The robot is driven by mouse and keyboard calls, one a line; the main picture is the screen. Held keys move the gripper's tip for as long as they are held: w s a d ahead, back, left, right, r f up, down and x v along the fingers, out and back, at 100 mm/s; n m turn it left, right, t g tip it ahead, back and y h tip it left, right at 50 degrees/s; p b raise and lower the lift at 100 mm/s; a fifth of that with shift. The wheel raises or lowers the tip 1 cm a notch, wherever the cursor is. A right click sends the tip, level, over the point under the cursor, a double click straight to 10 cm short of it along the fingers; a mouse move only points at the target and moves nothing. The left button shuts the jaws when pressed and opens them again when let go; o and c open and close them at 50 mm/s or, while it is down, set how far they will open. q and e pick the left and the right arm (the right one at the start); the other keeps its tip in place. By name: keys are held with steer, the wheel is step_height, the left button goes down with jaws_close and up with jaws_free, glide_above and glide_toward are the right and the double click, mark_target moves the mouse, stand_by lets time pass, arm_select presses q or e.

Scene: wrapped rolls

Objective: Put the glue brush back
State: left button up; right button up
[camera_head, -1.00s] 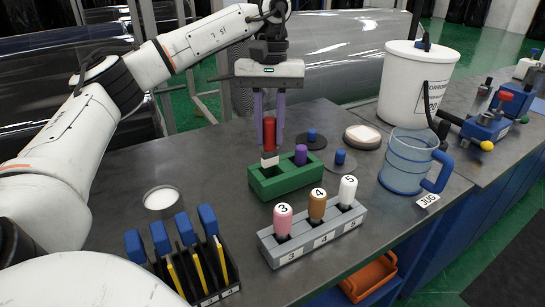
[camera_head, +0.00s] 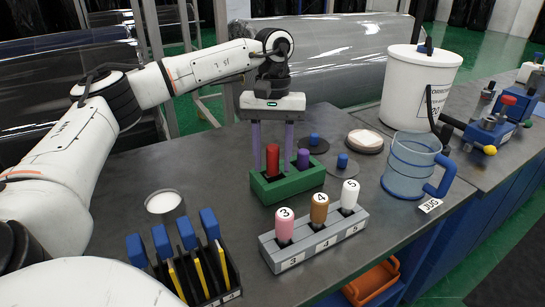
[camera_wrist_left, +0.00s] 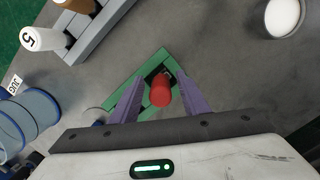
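A brush with a red handle (camera_head: 272,158) stands upright in the left slot of the green holder (camera_head: 288,187); its lower part is hidden in the slot. The left wrist view shows the red handle (camera_wrist_left: 160,92) between the spread fingers, with gaps on both sides, so the gripper is open. My right gripper is not in view.
A grey rack (camera_head: 314,238) with handles numbered 3, 4 and 5 stands in front. A black rack (camera_head: 218,297) with blue-handled tools is at front left. A clear blue jug (camera_head: 407,165) and a white bucket (camera_head: 418,90) stand to the right. Round lids lie behind the holder.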

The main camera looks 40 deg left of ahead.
arm_select(q)
steer(key=shift+r, duration=0.6)
steer(key=r, duration=0.3)
steer(key=r+p, duration=0.1)
steer(key=r, duration=0.2)
steer(key=w+r, duration=0.1)
steer(key=r, duration=0.3)
steer(key=shift+a+p, duration=0.3)
steer(key=shift+a, duration=0.1)
steer(key=shift+a+r, duration=0.1)
steer(key=shift+r, duration=0.45)
